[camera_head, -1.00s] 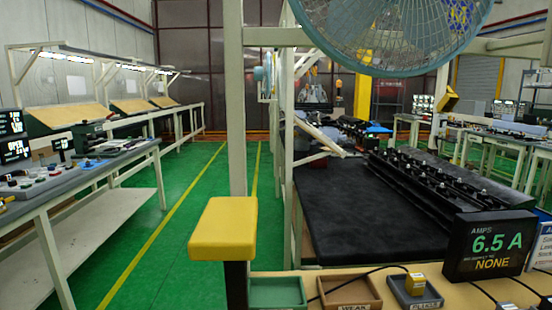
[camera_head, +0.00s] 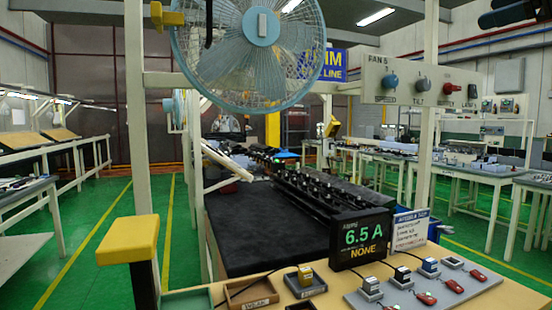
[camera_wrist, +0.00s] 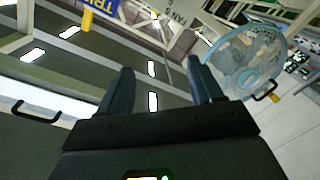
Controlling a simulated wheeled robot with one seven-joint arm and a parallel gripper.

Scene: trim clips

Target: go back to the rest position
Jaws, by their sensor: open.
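My gripper (camera_wrist: 165,88) shows in the wrist view with its two dark fingers spread apart and nothing between them. The wrist camera looks upward, toward ceiling lights, the fan (camera_wrist: 250,60) and a blue and yellow sign (camera_wrist: 100,12). The fingers are clear of any object.
A bench (camera_head: 478,300) carries small trays, a 6.5 A display (camera_head: 362,238) and a row of clips on a grey board (camera_head: 400,305). A yellow-topped post (camera_head: 128,240) stands at the left. The fan (camera_head: 250,50) and a control panel (camera_head: 420,83) hang above. Green floor (camera_head: 100,250) lies open at left.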

